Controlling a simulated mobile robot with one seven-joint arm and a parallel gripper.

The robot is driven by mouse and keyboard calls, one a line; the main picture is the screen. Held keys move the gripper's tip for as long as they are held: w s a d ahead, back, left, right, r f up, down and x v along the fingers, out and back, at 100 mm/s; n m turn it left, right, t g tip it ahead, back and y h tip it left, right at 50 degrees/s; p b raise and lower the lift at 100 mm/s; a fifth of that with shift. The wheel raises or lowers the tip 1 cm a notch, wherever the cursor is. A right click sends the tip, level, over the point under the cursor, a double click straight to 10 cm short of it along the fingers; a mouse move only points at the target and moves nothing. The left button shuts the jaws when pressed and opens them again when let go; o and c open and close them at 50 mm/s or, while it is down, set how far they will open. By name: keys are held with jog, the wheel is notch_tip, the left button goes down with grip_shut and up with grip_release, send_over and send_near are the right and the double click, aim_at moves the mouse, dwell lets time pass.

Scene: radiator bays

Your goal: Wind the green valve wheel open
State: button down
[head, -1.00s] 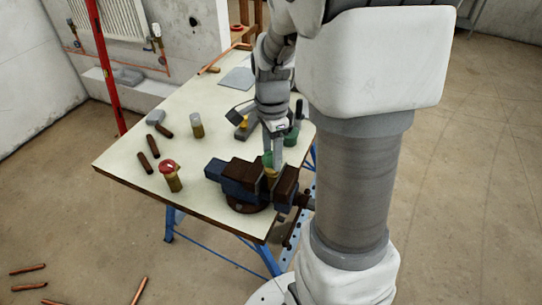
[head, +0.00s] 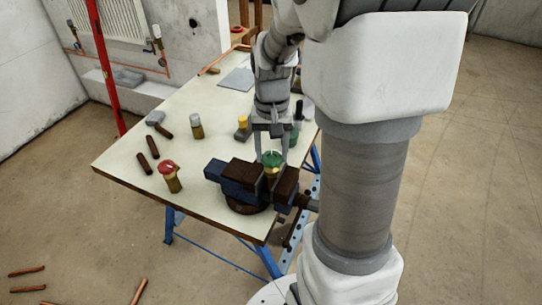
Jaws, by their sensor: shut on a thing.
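The green valve wheel (head: 272,157) sits on top of a brass valve body (head: 270,171) that stands upright in the jaws of a blue and brown bench vise (head: 240,182). My gripper (head: 271,154) points down from above, with one finger on each side of the green wheel, and is shut on it. The lower part of the valve body is hidden between the vise jaws. My arm covers part of the table behind the wheel.
A red-wheeled brass valve (head: 171,176) stands left of the vise. A grey-capped brass piece (head: 196,126), a yellow-topped block (head: 243,127), a hammer (head: 159,123) and brown rods (head: 148,155) share the table (head: 125,164). Copper pipes (head: 139,291) lie on the floor.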

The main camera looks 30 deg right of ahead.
jog(key=n, duration=0.4)
jog(key=shift+s+f+n, duration=0.15)
jog(key=shift+f+n, duration=0.1)
jog(key=shift+n, duration=0.05)
jog(key=n, duration=0.3)
jog(key=shift+n, duration=0.4)
jog(key=shift+c, duration=1.6)
grip_release()
jog(key=shift+r, duration=0.1)
